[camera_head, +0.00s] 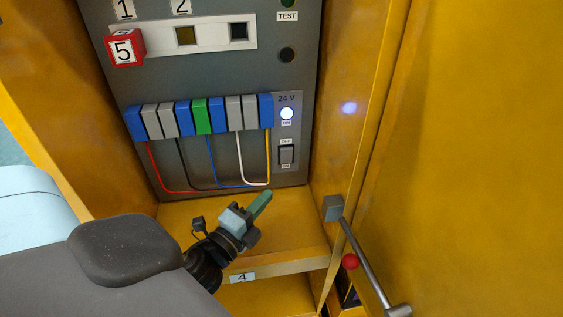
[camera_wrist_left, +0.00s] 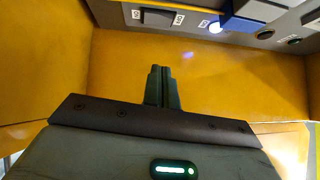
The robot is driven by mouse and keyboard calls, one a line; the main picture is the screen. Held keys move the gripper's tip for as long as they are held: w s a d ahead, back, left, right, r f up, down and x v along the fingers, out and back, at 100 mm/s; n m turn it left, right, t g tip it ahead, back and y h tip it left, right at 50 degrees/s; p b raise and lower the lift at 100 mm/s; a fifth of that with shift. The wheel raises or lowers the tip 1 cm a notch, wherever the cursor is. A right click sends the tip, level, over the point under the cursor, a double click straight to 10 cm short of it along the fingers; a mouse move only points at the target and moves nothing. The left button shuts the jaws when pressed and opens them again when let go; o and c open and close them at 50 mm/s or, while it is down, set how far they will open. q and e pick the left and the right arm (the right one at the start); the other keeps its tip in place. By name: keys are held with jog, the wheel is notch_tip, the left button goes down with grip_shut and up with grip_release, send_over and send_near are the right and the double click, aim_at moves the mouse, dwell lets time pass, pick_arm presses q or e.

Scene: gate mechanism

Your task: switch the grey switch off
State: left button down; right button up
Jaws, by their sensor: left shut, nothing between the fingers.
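The grey switch (camera_head: 286,155) is a small rocker low on the right of the control panel, with an OFF label above it and an ON label below. Which way it is tipped is too small to tell. A lamp (camera_head: 287,114) marked 24 V above it is lit. My left gripper (camera_head: 262,200) is shut and empty, below and left of the switch and apart from it. In the left wrist view its fingers (camera_wrist_left: 158,78) point up toward the panel, where the switch (camera_wrist_left: 157,17) shows at the top edge.
A row of blue, grey and green terminals (camera_head: 201,117) with coloured wires hangs left of the switch. Yellow cabinet walls (camera_head: 345,120) close in on the right.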

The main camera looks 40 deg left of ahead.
pick_arm(q)
jog(key=p, duration=0.2)
send_near(291, 153)
jog(key=w+d, duration=0.3)
jog(key=w, duration=0.1)
jog(key=shift+w+a+r, duration=0.15)
jog(key=shift+w+a, duration=0.15)
jog(key=shift+a, duration=0.25)
jog(key=shift+w+a+r, duration=0.1)
jog(key=shift+w+a, duration=0.2)
jog(key=shift+a, duration=0.3)
jog(key=shift+w+a+r, duration=0.15)
jog(key=shift+w+a, duration=0.15)
jog(key=shift+a, duration=0.25)
